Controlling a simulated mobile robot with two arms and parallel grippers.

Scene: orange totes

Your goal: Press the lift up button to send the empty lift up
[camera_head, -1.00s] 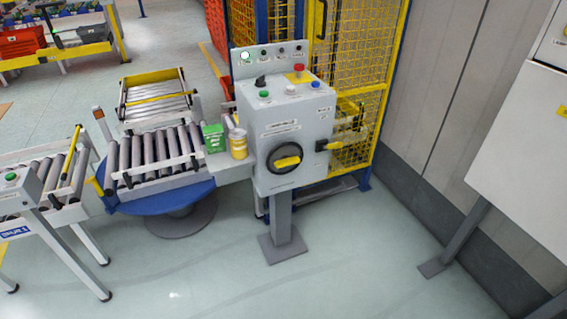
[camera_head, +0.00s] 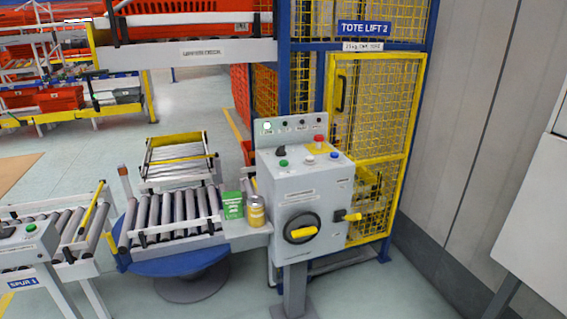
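The grey control box (camera_head: 305,195) stands on a post in the middle of the view. Its sloped top carries a green button (camera_head: 283,163), a white button (camera_head: 308,159), a blue button (camera_head: 334,155), a red button (camera_head: 318,141) on a yellow plate and a black selector knob (camera_head: 281,151). Their labels are too small to read. Neither of my grippers is in view.
A roller conveyor (camera_head: 170,217) on a blue turntable is left of the box. A green carton (camera_head: 231,205) and a yellow can (camera_head: 256,211) stand between them. A white cabinet (camera_head: 540,190) is at the right edge. Floor (camera_head: 385,300) is clear in front.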

